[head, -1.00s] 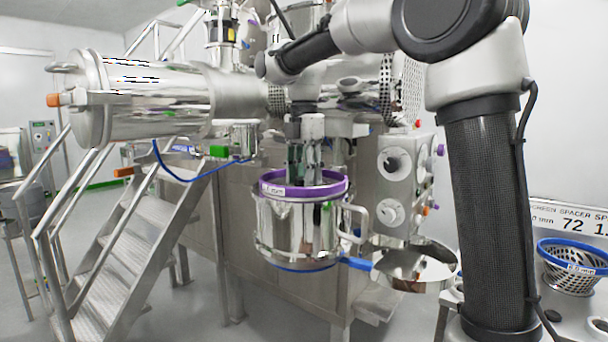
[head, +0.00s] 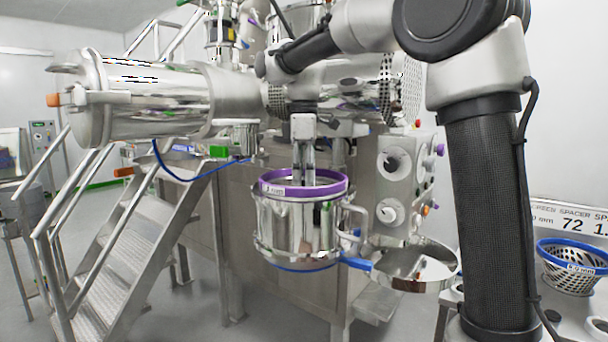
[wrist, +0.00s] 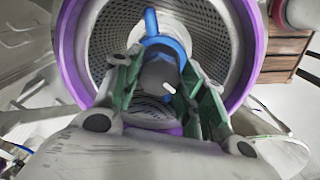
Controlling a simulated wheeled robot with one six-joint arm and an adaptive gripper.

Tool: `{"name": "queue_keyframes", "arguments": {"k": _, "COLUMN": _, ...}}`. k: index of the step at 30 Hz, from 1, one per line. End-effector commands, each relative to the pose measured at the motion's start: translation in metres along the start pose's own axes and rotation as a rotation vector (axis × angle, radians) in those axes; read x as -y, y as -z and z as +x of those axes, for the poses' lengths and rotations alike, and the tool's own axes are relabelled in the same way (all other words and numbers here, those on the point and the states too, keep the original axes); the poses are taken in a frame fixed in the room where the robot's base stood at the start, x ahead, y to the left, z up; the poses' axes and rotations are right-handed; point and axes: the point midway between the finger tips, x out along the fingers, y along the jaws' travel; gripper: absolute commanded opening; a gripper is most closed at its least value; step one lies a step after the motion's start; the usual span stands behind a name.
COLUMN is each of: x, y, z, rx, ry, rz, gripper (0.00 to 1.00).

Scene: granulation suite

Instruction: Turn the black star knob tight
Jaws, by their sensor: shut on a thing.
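The black star knob (wrist: 157,75) sits in the middle of the wrist view, with a small white mark on it. My gripper (wrist: 160,82) is shut on it, with one green-padded finger on each side. A blue bar (wrist: 152,24) shows behind the knob, inside a perforated screen (wrist: 110,28). In the head view my gripper (head: 304,178) points down through the purple ring (head: 336,187) of a shiny steel housing (head: 296,225). The knob and my fingertips are hidden inside the housing there.
Steel stairs (head: 125,255) are at the left. A blue-rimmed screen (head: 572,265) stands at the far right.

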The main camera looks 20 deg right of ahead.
Motion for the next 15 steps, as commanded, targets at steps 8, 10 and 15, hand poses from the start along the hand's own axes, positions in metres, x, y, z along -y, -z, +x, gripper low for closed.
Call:
{"name": "queue_keyframes", "arguments": {"k": 8, "x": 0.0001, "y": 0.0000, "z": -0.0007, "rx": -0.001, "ry": -0.002, "rz": 0.260, "gripper": 0.17}}
{"name": "queue_keyframes", "arguments": {"k": 10, "x": 0.0001, "y": 0.0000, "z": -0.0008, "rx": -0.001, "ry": -0.002, "rz": 0.326, "gripper": 0.17}}
{"name": "queue_keyframes", "arguments": {"k": 15, "x": 0.0003, "y": 0.0001, "z": -0.0008, "rx": -0.001, "ry": -0.002, "rz": 0.488, "gripper": 0.17}}
